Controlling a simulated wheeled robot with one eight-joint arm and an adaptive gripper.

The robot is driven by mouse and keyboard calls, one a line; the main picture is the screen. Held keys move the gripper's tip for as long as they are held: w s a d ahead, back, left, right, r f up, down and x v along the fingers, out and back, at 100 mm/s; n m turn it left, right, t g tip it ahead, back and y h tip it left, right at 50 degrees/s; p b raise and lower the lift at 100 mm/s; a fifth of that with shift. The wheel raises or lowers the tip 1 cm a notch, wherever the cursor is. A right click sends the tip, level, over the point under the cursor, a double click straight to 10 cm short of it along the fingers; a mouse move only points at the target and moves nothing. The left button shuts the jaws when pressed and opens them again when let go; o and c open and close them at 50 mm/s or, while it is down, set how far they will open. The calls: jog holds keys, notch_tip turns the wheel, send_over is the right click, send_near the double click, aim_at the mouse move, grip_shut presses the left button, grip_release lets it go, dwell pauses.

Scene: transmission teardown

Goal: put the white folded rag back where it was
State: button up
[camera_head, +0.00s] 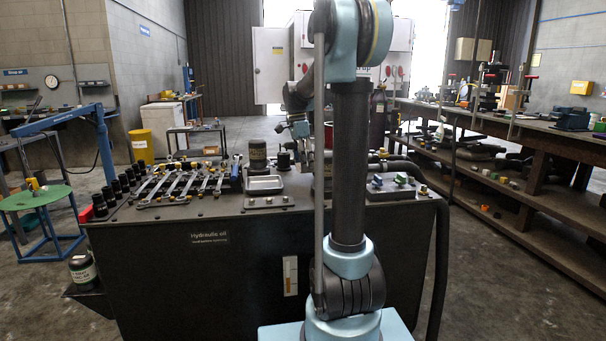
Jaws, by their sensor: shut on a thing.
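My gripper (303,152) is small and dark at the far end of my arm, low over the back of the black workbench top (230,207). My upright arm link hides part of it. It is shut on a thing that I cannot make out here. I cannot pick out a white folded rag anywhere in this view.
Several wrenches (180,184) and a row of dark sockets (118,187) cover the bench's left side. A metal tray (264,184) and a dark can (258,154) stand near the middle. A long shelf bench (520,138) stands at right.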

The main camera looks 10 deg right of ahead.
jog(key=shift+f, duration=1.9)
jog(key=shift+c, duration=0.4)
jog(key=o, duration=1)
jog(key=shift+o, duration=0.2)
jog(key=shift+f, duration=0.2)
notch_tip(320, 180, up, 17)
jog(key=w+a, duration=0.2)
jog(key=shift+w, duration=0.25)
